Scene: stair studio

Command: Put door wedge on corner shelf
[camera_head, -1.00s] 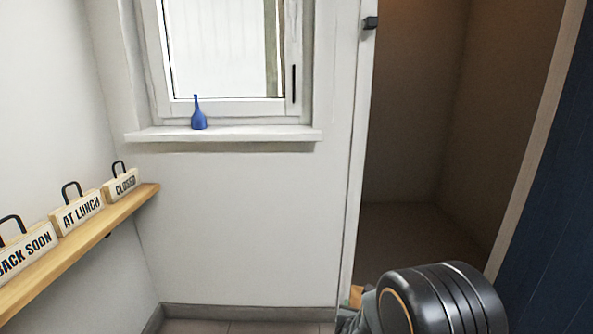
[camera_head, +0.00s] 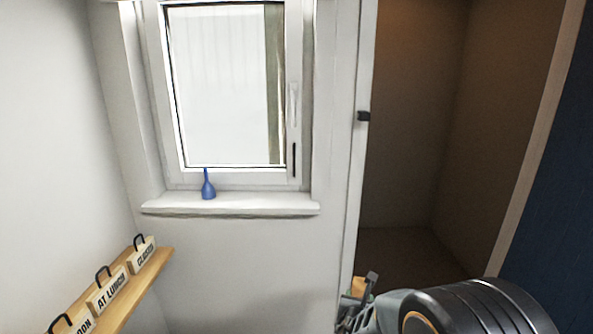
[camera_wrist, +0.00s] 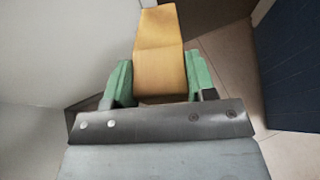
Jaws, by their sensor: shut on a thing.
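The door wedge (camera_wrist: 160,50) is a yellow-orange wooden piece held between the green pads of my gripper (camera_wrist: 160,82) in the wrist view. It points away from the jaws, and its near end is hidden by the gripper. In the head view, my gripper (camera_head: 355,305) is at the bottom, right of centre, with a small bit of the orange wedge (camera_head: 358,286) showing. I cannot pick out a corner shelf for certain. A narrow wooden wall shelf (camera_head: 150,275) at the lower left holds several small signs.
A blue bulb-shaped bottle (camera_head: 208,186) stands on the white window sill (camera_head: 235,205). An open doorway (camera_head: 410,180) leads to a dim brown recess, with a dark blue panel (camera_head: 555,180) at its right. The wall below the sill is bare.

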